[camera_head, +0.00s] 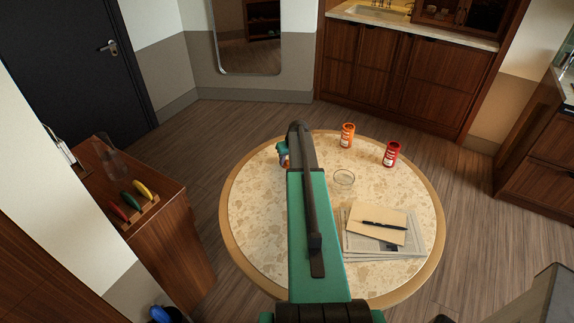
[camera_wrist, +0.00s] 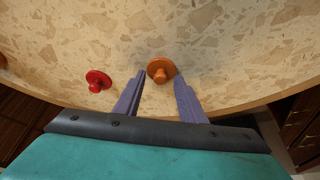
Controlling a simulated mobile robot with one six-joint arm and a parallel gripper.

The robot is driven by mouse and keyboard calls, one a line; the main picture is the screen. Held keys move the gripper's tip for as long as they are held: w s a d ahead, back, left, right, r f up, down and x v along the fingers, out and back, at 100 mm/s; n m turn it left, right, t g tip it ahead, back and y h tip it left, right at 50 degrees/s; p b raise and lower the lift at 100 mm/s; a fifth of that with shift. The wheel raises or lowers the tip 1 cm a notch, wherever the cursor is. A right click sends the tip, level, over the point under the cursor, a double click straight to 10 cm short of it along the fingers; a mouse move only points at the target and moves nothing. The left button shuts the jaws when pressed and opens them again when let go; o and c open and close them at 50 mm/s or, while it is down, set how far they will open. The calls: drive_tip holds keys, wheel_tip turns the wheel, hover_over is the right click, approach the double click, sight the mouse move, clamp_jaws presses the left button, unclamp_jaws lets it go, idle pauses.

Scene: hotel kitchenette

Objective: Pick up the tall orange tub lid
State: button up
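In the wrist view, an orange lid (camera_wrist: 160,67) with a round knob lies on the speckled table top near its edge. My gripper (camera_wrist: 160,78) is open, with its two purple-grey fingers apart. The orange lid shows just beyond and between the fingertips; I cannot tell how high the fingers are above it. A red lid (camera_wrist: 98,80) with a knob lies to the left, outside the fingers. In the head view, the orange tub (camera_head: 347,135) and the red tub (camera_head: 391,154) stand on the far right of the table. There my arm mostly hides the gripper.
A wooden cabinet (camera_head: 170,240) with coloured items stands to the left. Wood floor around the table is mostly clear.

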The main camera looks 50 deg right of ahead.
sight(288, 166)
clamp_jaws()
drive_tip(key=shift+r, duration=0.1)
idle(0.4)
drive_tip(key=shift+r+b, duration=0.55)
drive_tip(key=shift+r, duration=0.05)
drive_tip(key=shift+b+v, duration=0.7)
drive_tip(key=shift+v, duration=0.4)
drive_tip(key=s+a+b, duration=0.1)
drive_tip(key=s+a, duration=0.1)
drive_tip(key=s, duration=0.2)
drive_tip(key=s+a+r+b, duration=0.1)
drive_tip(key=s+a+b, duration=0.1)
drive_tip(key=s, duration=0.3)
drive_tip(key=s+a+b, duration=0.2)
drive_tip(key=s+a, duration=0.1)
drive_tip(key=s, duration=0.1)
drive_tip(key=shift+s+a+r, duration=0.15)
drive_tip(key=shift+r, duration=0.15)
drive_tip(key=shift+a, duration=0.1)
